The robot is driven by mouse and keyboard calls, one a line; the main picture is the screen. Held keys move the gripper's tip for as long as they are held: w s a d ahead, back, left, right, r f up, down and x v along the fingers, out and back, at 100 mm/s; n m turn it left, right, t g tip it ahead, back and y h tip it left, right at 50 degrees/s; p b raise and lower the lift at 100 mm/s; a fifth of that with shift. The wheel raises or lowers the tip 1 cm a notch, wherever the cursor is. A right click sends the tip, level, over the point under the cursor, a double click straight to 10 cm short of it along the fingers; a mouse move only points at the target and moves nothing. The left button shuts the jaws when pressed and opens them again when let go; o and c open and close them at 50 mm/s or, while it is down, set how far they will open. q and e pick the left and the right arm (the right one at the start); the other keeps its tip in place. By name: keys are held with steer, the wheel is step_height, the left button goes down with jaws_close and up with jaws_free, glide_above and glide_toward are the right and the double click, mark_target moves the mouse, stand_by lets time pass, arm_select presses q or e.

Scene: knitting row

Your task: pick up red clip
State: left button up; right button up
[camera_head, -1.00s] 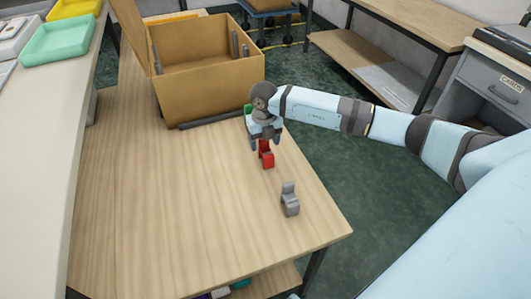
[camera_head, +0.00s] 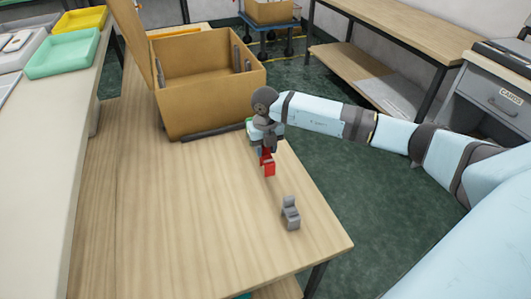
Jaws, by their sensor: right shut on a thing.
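The red clip (camera_head: 268,168) is at the right side of the wooden table (camera_head: 190,220), upright, below my right gripper (camera_head: 266,150). The right gripper is shut on the clip's upper part and hides some of it. I cannot tell whether the clip touches the table. My left gripper is not in view.
A grey clip (camera_head: 290,213) stands on the table nearer me. A green thing (camera_head: 250,124) shows partly behind my right gripper. An open cardboard box (camera_head: 210,100) stands at the table's far end. The table's left and near parts are clear.

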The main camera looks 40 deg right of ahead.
step_height(320, 180, up, 18)
steer(key=p, duration=0.2)
steer(key=shift+f, duration=0.25)
